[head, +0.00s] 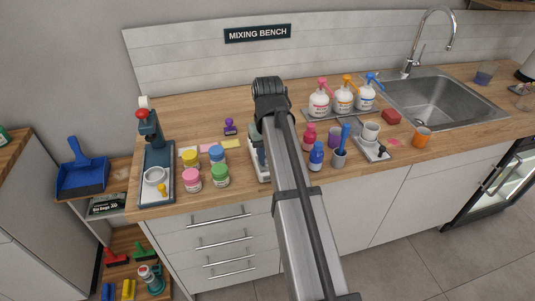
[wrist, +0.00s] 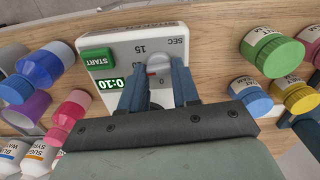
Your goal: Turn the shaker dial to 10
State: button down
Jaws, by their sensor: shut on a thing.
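The shaker (wrist: 135,48) is a white box on the counter with a scale marked SEC. Its dial (wrist: 158,62) is a pale round knob with a red mark, close to the 15 label in the wrist view. The shaker's lit green display (wrist: 109,84) appears to read 0:10, beside a green START button (wrist: 98,59). My gripper (wrist: 160,72) is shut on the dial, one dark finger on each side. In the head view, my arm hides most of the shaker (head: 263,173) and the dial.
Pink, yellow and green jars (head: 191,178) stand left of the shaker. Red and blue bottles (head: 316,155) and cups (head: 339,158) stand close on its right. Pump bottles (head: 343,100) are behind, and a sink (head: 435,105) is further right.

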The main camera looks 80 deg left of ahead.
jog(key=shift+m, duration=0.5)
jog(key=c, duration=0.8)
grip_release()
notch_tip(320, 180, up, 14)
jog(key=shift+f, duration=0.1)
dwell(0.5)
